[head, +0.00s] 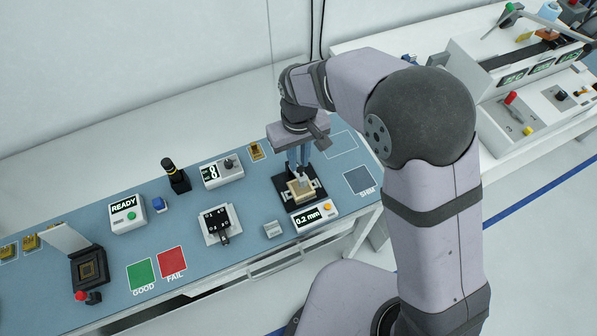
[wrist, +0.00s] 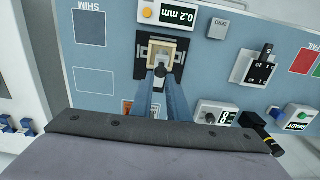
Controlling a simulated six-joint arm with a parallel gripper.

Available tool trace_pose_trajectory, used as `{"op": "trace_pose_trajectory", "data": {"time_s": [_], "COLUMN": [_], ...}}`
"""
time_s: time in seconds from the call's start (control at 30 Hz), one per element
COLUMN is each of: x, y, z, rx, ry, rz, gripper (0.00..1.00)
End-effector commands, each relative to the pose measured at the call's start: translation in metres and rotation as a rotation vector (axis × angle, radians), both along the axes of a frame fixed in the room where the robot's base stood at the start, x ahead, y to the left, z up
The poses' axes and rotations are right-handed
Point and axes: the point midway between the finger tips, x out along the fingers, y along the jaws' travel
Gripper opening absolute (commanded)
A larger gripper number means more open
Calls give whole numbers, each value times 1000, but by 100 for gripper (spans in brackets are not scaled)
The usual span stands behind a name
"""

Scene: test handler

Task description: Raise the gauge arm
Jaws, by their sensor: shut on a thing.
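The gauge stands at the middle right of the bench as a black base (head: 283,203) with a beige block (head: 299,192) on it; the wrist view shows this block (wrist: 156,46) too. Its display (head: 312,216) reads 0.2 mm. My gripper (head: 302,175) reaches down over the gauge from behind. In the wrist view, my fingertips (wrist: 161,73) close on a small dark part at the near side of the block, seemingly the gauge arm. The fingers hide most of that part, so its height above the block cannot be told.
An outlined SHIM square (head: 359,180) lies right of the gauge. Green (head: 141,276) and red (head: 172,262) pads and an open-lidded socket (head: 90,268) lie farther left.

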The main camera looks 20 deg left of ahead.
Motion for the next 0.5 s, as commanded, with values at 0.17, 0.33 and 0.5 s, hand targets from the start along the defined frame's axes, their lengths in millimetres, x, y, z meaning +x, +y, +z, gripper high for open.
{"op": "trace_pose_trajectory", "data": {"time_s": [0.17,0.33,0.5], "x": [1,0,0], "y": [1,1,0], "z": [0,0,4], "rx": [4,2,1], "ry": [-4,-2,-1], "rz": [0,0,0], "gripper": [28,28,28]}}
